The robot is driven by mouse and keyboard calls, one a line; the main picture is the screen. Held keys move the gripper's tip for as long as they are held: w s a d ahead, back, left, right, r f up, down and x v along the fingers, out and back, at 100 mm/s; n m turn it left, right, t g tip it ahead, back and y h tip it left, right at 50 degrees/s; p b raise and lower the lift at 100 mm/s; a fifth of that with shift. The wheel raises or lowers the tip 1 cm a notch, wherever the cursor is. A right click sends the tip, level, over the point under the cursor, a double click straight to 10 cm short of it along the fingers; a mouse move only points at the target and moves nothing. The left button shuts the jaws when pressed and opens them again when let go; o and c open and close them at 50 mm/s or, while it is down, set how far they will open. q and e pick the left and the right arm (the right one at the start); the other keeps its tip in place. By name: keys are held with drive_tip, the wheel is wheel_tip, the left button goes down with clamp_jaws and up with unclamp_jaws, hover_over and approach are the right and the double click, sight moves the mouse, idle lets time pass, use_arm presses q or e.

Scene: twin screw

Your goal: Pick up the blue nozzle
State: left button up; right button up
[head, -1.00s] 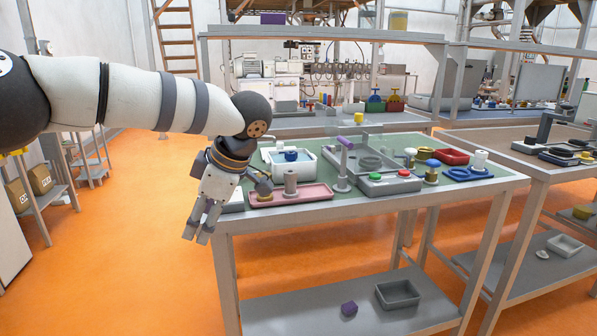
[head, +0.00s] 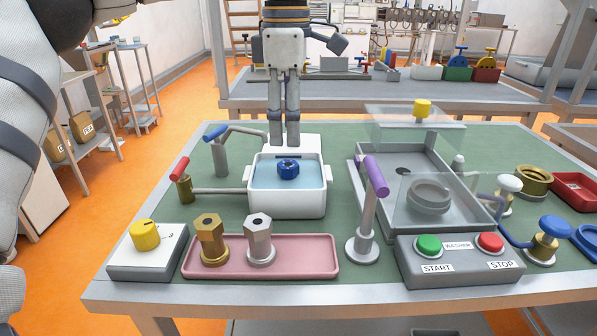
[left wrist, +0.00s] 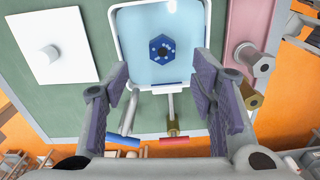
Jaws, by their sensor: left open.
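The blue nozzle (head: 288,169) is a dark blue hexagonal piece in a white basin (head: 290,212) with light blue water or a light blue floor. In the left wrist view the nozzle (left wrist: 162,49) lies near the basin's middle, with a ring of small light dots on its face. My left gripper (head: 284,143) points down above the far side of the basin in the head view. In the left wrist view its two fingers (left wrist: 160,75) are spread apart and empty, with the nozzle ahead between their lines. My right gripper is not in view.
A pink tray (head: 315,262) holds a brass and a silver hex fitting in front of the basin. Red-handled (head: 180,170) and blue-handled (head: 215,133) taps stand left of the basin. A purple-topped post (head: 377,177) and a clear-walled washer (head: 440,170) stand to the right.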

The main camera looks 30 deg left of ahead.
sight(291, 164)
use_arm(q)
drive_tip(key=f, duration=0.8)
drive_tip(key=shift+s+d+f, duration=0.1)
drive_tip(key=shift+d+f, duration=0.15)
drive_tip(key=shift+f, duration=0.15)
clamp_jaws()
